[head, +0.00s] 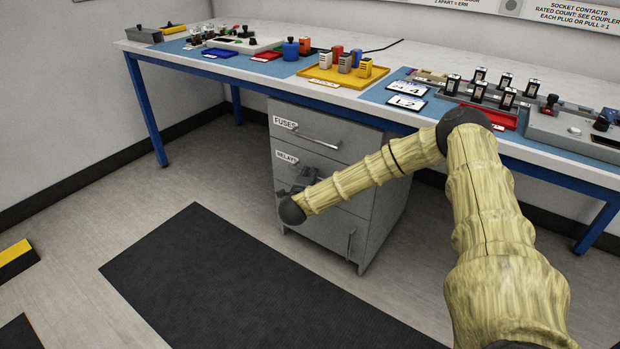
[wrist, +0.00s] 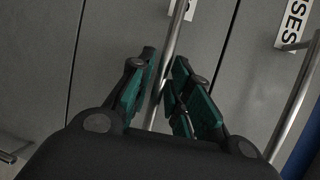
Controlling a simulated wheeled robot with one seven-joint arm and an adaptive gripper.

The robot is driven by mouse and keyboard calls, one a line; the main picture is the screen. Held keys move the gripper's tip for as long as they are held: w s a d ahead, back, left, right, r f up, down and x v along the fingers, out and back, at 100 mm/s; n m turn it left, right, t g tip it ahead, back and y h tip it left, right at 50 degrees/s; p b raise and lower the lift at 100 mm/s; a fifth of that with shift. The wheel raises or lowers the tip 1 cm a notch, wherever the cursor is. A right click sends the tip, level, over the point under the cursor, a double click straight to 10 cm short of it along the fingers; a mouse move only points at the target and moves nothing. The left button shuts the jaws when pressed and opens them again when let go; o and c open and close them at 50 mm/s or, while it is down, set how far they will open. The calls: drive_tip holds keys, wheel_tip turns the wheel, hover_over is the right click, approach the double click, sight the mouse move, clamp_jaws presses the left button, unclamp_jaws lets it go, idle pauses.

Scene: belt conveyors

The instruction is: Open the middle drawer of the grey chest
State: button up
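The grey chest (head: 385,200) stands under the workbench. Its middle drawer (head: 345,202) carries a label that seems to read RELAYS (head: 287,158) and looks flush with the front. My gripper (head: 309,176) is at this drawer and hides much of it in the head view. In the wrist view, the middle drawer's bar handle (wrist: 178,32) runs between the green-padded fingers of my gripper (wrist: 166,85). The fingers stand apart on either side of the bar, with a small gap showing. Whether one pad touches it is hard to tell.
The top drawer, labelled FUSES (head: 285,123), has its own bar handle (head: 318,138) and looks closed. A lower front has an upright handle (head: 351,243). The workbench (head: 240,72) above holds trays and parts. A dark mat (head: 220,270) lies on clear floor before the chest.

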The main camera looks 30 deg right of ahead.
drive_tip(key=shift+w+d+f, duration=0.1)
drive_tip(key=shift+w+d, duration=0.25)
clamp_jaws()
